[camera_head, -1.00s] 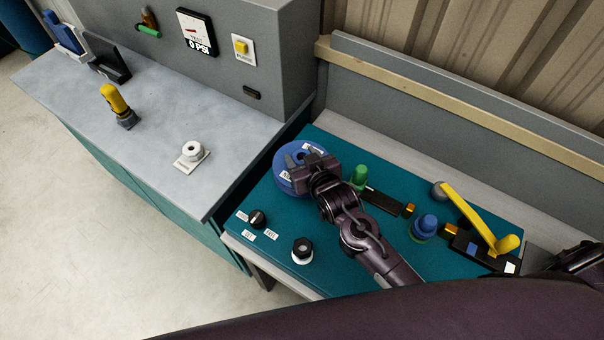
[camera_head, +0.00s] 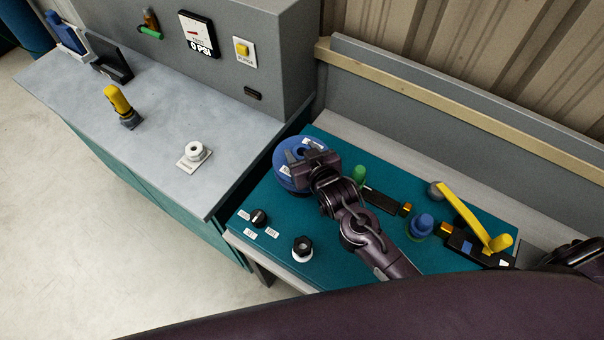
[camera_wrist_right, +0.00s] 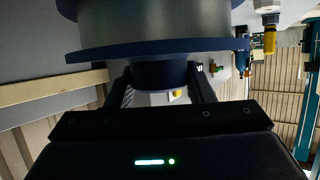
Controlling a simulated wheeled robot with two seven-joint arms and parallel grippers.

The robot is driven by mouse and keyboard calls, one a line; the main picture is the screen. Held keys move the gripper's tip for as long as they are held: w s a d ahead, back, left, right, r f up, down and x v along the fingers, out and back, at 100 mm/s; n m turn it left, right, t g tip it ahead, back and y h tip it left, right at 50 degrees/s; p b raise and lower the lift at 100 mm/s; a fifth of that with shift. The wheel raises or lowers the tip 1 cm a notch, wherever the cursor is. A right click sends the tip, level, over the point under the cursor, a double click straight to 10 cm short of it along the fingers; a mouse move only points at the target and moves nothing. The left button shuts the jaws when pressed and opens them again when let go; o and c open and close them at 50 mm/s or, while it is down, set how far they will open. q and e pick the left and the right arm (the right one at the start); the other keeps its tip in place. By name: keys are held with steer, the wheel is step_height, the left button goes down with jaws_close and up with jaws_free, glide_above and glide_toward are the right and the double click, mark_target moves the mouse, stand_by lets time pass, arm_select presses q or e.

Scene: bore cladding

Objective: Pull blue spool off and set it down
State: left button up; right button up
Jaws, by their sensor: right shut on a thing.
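The blue spool (camera_head: 284,178) is at the upper left of the teal panel (camera_head: 340,270) in the head view, round with small white labels. My right gripper (camera_head: 300,158) lies over it. In the right wrist view the spool's wide blue flange (camera_wrist_right: 160,49) spans the top, with a grey drum beyond it. The two fingers of my right gripper (camera_wrist_right: 160,85) are shut on the spool's narrower blue hub. Whatever bears the spool underneath is hidden, so I cannot tell whether it touches the panel.
The teal panel carries a green knob (camera_head: 359,174), a blue knob (camera_head: 423,223), a yellow lever (camera_head: 465,215) and black knobs. The grey bench (camera_head: 150,125) at left holds a white round fitting (camera_head: 194,150) and a yellow-handled tool (camera_head: 116,99); its front part is clear.

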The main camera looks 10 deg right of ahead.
steer(key=shift+w+r+p, duration=0.1)
steer(key=shift+r+p, duration=1.8)
steer(key=shift+r, duration=0.35)
steer(key=shift+r, duration=1.95)
